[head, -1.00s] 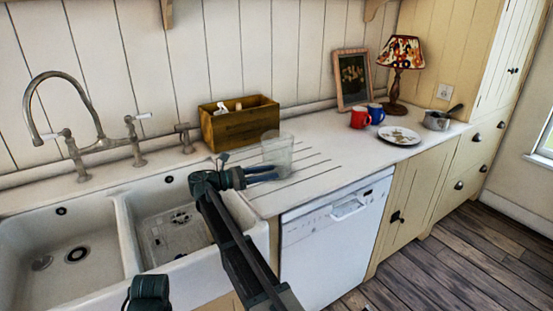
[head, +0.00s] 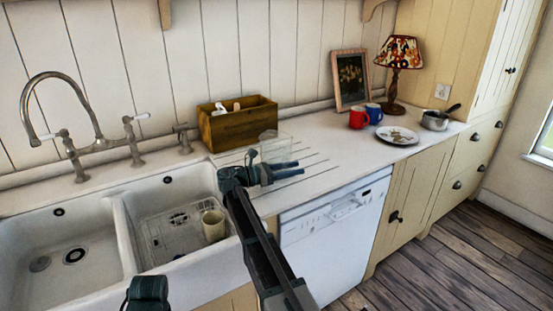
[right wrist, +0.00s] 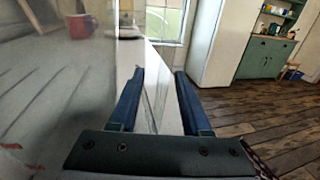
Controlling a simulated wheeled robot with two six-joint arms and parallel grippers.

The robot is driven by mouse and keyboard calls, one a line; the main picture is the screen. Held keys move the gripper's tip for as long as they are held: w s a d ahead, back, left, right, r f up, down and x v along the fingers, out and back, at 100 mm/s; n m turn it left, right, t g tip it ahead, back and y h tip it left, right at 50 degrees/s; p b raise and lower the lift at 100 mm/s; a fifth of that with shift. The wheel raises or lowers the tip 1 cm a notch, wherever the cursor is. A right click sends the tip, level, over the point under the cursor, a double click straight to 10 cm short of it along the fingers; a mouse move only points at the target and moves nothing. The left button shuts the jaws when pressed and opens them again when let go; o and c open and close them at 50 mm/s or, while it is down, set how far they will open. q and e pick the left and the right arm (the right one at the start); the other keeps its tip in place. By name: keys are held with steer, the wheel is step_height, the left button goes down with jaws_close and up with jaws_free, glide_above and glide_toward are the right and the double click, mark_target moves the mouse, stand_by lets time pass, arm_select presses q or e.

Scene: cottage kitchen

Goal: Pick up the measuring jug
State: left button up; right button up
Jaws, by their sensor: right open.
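The measuring jug (head: 275,146) is a clear, see-through vessel standing on the grooved white drainboard, in front of the wooden box. In the right wrist view the jug (right wrist: 62,85) fills the left side, very close, and lies outside the fingers, to their left. My right gripper (head: 300,168) is low over the drainboard at the near side of the jug and covers its lower part in the head view. Its two blue fingers (right wrist: 159,73) are apart with nothing between them. Whether they touch the jug is unclear.
The wooden box (head: 238,125) stands behind the jug. A beige mug (head: 213,226) is in the right sink basin (head: 165,270). Red (head: 358,118) and blue (head: 375,113) mugs, a plate (head: 398,137), a saucepan (head: 435,121), a lamp and a picture frame stand farther right. The counter between is clear.

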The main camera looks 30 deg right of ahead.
jaws_close()
stand_by(1.4)
